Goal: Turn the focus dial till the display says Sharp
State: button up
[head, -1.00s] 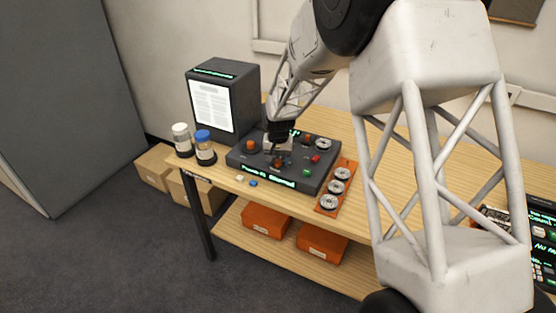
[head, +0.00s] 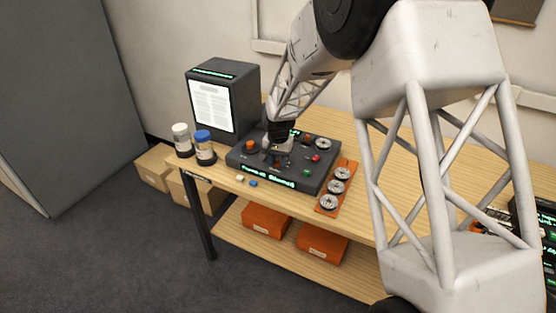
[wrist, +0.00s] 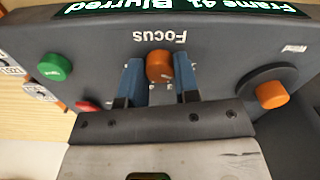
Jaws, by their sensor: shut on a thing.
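The focus dial (wrist: 159,67) is an orange knob on the dark control panel (head: 240,157), under the word Focus in the wrist view. My gripper (wrist: 160,72) has its two blue fingers on either side of the dial, shut on it. In the head view my gripper (head: 278,150) reaches down over the panel and hides the dial. The display (wrist: 200,8) shows upside down in the wrist view and reads "Frame 41 Blurred". The same display glows green on the panel's front edge in the head view (head: 269,177).
Another orange knob (wrist: 272,94), a green button (wrist: 55,67) and a red button (wrist: 88,106) flank the dial. A dark box with a lit page (head: 240,95), two capped jars (head: 204,147) and an orange plate with reels (head: 340,187) stand around the panel.

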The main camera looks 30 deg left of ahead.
aim_at(278, 161)
jog(key=shift+m, duration=1.6)
jog(key=o, duration=0.9)
jog(key=shift+r, duration=0.1)
jog(key=shift+r, duration=3.8)
